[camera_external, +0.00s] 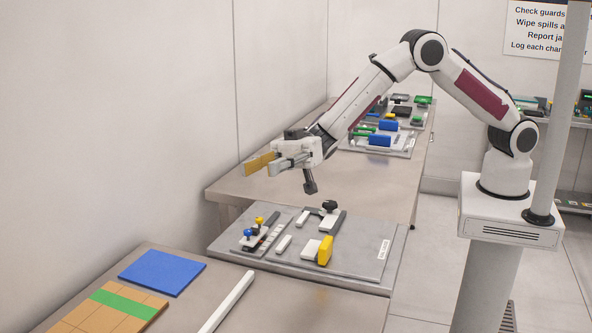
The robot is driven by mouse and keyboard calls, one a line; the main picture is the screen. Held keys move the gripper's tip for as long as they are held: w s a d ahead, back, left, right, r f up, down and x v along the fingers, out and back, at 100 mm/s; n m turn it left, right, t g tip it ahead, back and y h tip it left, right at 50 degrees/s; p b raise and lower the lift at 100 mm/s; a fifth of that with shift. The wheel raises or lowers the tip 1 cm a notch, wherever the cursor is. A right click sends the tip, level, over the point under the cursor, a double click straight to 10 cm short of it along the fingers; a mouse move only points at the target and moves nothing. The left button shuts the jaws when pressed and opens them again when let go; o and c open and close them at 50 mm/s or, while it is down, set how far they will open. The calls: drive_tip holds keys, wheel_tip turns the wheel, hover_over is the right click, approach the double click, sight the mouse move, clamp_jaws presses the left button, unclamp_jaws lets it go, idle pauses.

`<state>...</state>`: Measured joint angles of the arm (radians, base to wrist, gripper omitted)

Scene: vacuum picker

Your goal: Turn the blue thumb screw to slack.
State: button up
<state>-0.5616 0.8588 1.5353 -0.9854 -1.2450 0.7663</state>
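The blue thumb screw (248,233) is a small blue knob at the left side of a grey fixture plate (350,245). It sits on a small light block beside a yellow knob (259,221). Its turn position is too small to tell. My gripper (258,169) is in the air above and behind the plate, well clear of the blue knob.
The plate also carries a black knob (330,206), a yellow upright block (325,250) and light bars. A blue mat (162,272), a tan board with a green stripe (122,300) and a white bar (227,302) lie in front. More fixtures stand behind. Bare table lies between.

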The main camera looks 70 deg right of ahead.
drive_tip(key=m+t, duration=0.2)
drive_tip(key=t, duration=0.1)
drive_tip(key=m+t+h, duration=0.7)
drive_tip(key=h, duration=0.4)
approach(248, 230)
drive_tip(key=shift+s+a+r, duration=0.15)
drive_tip(key=shift+r, duration=0.2)
drive_tip(key=shift+s+a+r, duration=0.15)
drive_tip(key=shift+r, duration=0.2)
drive_tip(key=shift+w+d+f+g+h, duration=0.1)
drive_tip(key=shift+d+f+g+h, duration=0.2)
drive_tip(key=shift+h, duration=0.1)
drive_tip(key=shift+n, duration=0.4)
drive_tip(key=shift+w+a, duration=0.1)
drive_tip(key=shift+x, duration=3.75)
